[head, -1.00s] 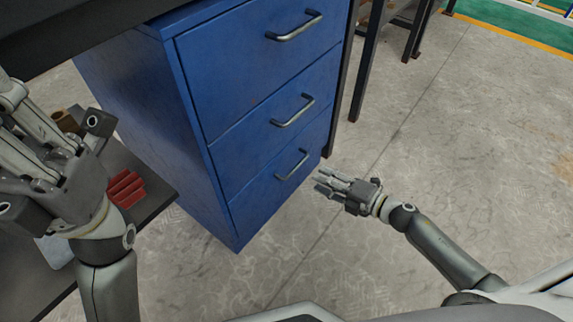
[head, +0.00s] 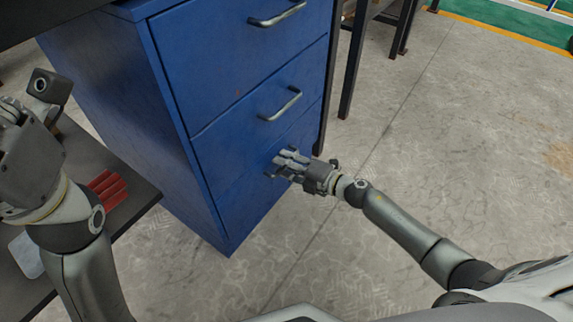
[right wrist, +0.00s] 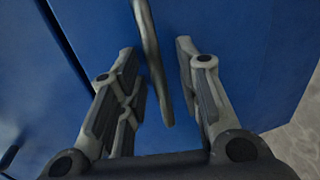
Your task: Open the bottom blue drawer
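The blue drawer cabinet (head: 85,75) stands under the dark table with its drawers shut. The bottom blue drawer (head: 240,205) is partly hidden in the head view by my right gripper (head: 280,162), which is at its front. In the right wrist view, the metal handle (right wrist: 152,60) runs between the two sides of my open right gripper (right wrist: 160,75). The fingers are apart on either side of the handle and not closed on it. My left gripper (head: 25,105) is at the left edge, partly cut off; its fingertips are unclear.
The middle drawer handle (head: 281,104) and top drawer handle (head: 277,14) are above. A dark low shelf (head: 140,200) with a red object (head: 107,187) is at the left. Dark table legs (head: 357,60) stand behind the cabinet. The floor (head: 470,150) at right is clear.

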